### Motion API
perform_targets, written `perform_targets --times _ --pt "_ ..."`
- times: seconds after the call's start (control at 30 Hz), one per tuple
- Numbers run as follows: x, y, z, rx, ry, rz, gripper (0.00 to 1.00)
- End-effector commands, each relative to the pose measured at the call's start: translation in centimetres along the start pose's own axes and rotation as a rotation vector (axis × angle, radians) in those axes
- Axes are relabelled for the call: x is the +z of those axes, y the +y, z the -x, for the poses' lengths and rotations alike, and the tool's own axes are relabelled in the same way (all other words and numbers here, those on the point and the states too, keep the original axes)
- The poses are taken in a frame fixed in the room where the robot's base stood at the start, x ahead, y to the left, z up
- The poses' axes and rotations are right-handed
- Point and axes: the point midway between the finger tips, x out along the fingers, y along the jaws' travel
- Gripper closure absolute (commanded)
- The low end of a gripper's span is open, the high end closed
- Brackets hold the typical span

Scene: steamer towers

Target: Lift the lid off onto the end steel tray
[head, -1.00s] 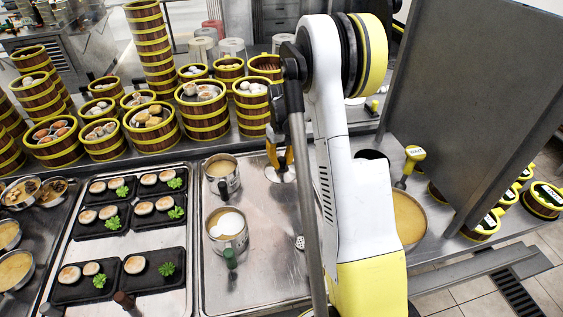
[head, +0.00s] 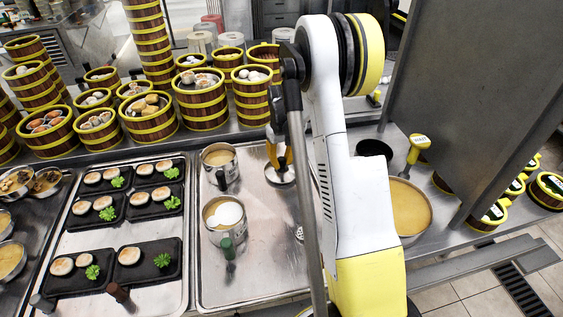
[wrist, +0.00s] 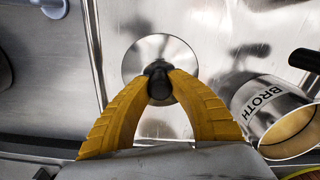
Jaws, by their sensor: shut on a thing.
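A round steel lid (wrist: 158,62) with a black knob (wrist: 158,82) is in the wrist view. It also shows in the head view (head: 281,177). My gripper (wrist: 158,88) is shut on the knob, one yellow finger on each side; in the head view the gripper (head: 279,155) is partly behind my arm. The lid is flat over the right back part of a bare steel tray (head: 255,265). I cannot tell whether it touches the tray. My arm hides the tray's right side.
Two steel pots (head: 219,181) (head: 226,240) stand on the tray's left; a pot marked BROTH (wrist: 265,105) is close to the lid in the wrist view. Left is a tray with black plates (head: 144,266). Bamboo steamers (head: 203,105) line the back. A large soup pot (head: 412,212) stands right of my arm.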

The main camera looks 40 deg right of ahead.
Motion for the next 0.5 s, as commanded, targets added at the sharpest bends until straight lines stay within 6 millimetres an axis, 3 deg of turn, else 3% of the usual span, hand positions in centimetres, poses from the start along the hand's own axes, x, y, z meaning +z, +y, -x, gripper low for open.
perform_targets --times 0.5 --pt "0.00 0.00 -0.84 0.000 0.000 0.000 1.00"
